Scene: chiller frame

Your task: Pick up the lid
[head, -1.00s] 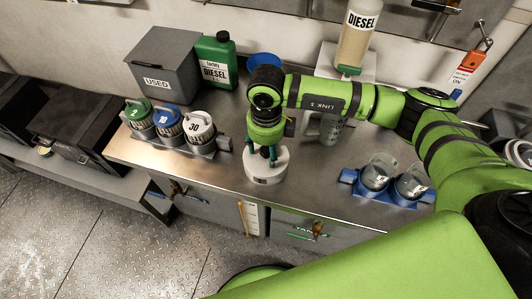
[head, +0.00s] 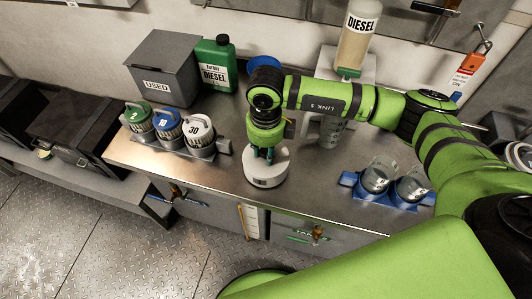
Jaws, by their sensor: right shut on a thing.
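My right gripper (head: 267,158) points down from above and is shut on the top middle of this piece. The gripper hides part of its top. I cannot tell whether the piece touches the bench or is slightly above it. My left gripper is not in view.
Three jars with lids marked 2, 10 and 30 (head: 198,128) stand in a rack to the left. Behind are a grey USED box (head: 160,85) and a green diesel can (head: 214,75). Two glass cups (head: 375,178) stand in a blue holder (head: 397,203) at right.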

